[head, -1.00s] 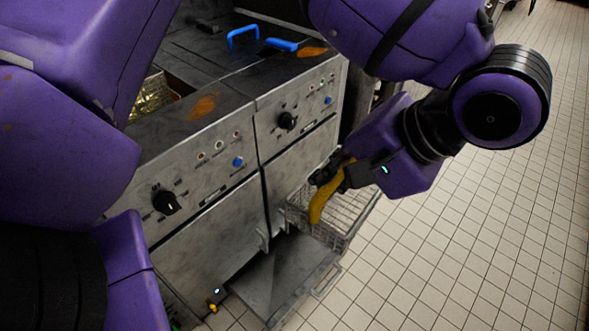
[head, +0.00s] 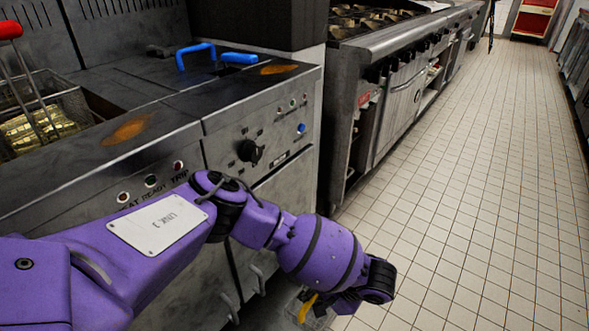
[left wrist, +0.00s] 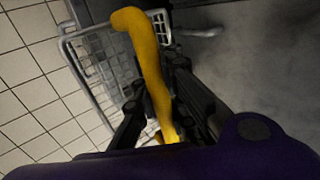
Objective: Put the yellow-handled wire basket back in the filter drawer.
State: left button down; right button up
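The yellow handle (left wrist: 148,60) of the wire basket runs between the two dark fingers of my left gripper (left wrist: 156,92) in the left wrist view. The fingers are closed on it. The basket's wire mesh and rim (left wrist: 92,62) show beyond the handle, over the tiled floor. In the head view a bit of the yellow handle (head: 307,308) shows at the bottom edge, beside my left gripper (head: 323,304); most of the basket is cut off. The filter drawer cannot be made out clearly in the head view. My right gripper is out of view.
The fryer front (head: 250,150) stands close to my left arm. Blue handles (head: 215,55) and a red-handled fry basket (head: 35,105) are on top. A range (head: 400,60) stands beyond. The tiled floor (head: 470,200) at right is clear.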

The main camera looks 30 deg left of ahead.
pick_arm(q)
jog(key=s+a+f+b, duration=0.2)
jog(key=a+f+b, duration=0.1)
jog(key=f, duration=0.6)
jog(key=s+a+f+b, duration=0.2)
jog(key=a+f+b, duration=0.1)
jog(key=f, duration=0.6)
jog(key=s+a+f+b, duration=0.2)
jog(key=a+f+b, duration=0.1)
jog(key=f, duration=0.6)
jog(key=shift+s+a+f, duration=0.1)
jog(key=shift+s+a, duration=0.1)
jog(key=shift+a, duration=0.25)
jog(key=shift+s+a+f, duration=0.1)
jog(key=shift+s+a, duration=0.05)
jog(key=shift+a, duration=0.3)
notch_tip(320, 180, down, 2)
jog(key=shift+f+b, duration=0.25)
jog(key=shift+b, duration=0.6)
jog(key=shift+f, duration=0.2)
jog(key=shift+r, duration=0.1)
jog(key=c, duration=1.9)
grip_release()
jog(key=shift+o, duration=0.4)
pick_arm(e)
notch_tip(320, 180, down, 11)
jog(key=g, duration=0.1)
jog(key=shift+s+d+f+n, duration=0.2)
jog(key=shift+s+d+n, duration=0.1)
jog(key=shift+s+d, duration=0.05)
